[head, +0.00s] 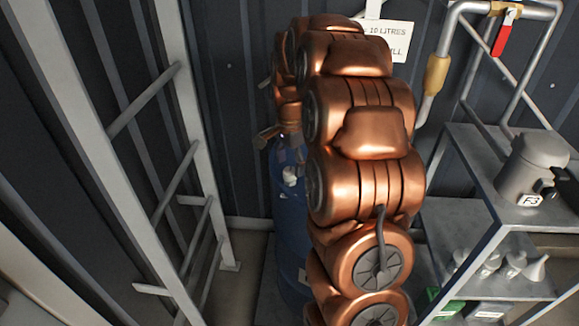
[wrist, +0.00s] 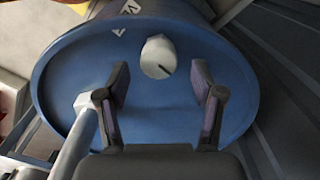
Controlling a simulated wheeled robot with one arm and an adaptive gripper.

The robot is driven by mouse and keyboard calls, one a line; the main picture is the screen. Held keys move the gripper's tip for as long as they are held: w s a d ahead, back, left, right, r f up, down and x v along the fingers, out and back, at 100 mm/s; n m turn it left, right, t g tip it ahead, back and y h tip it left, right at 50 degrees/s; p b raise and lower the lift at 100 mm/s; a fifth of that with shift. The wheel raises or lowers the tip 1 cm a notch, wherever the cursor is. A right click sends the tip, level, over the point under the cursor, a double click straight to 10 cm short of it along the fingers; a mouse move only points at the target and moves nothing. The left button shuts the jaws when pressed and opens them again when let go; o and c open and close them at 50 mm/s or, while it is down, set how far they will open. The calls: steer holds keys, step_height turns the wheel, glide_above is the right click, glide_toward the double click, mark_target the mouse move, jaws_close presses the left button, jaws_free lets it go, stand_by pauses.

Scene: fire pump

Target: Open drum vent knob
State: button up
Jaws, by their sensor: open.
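The blue drum (head: 292,215) stands upright behind my copper-coloured arm in the head view, mostly hidden by it. In the wrist view the drum's blue round lid (wrist: 75,75) fills most of the picture. The vent knob (wrist: 159,55) is a pale round knob with a dark mark, on the lid near its far edge. My gripper (wrist: 161,80) is open, its two dark fingers apart just below the knob in the picture. The knob shows between and beyond the fingertips, with nothing held. I cannot tell the exact gap in depth.
A pale pipe (wrist: 75,145) rises near the left finger in the wrist view. In the head view a grey ladder-like frame (head: 190,130) stands left, and a metal shelf (head: 475,150) with a grey can (head: 530,165) stands right. A red-handled valve (head: 505,32) is at upper right.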

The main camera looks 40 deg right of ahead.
steer(key=shift+f, duration=1)
steer(key=shift+a, duration=0.1)
steer(key=c, duration=1.1)
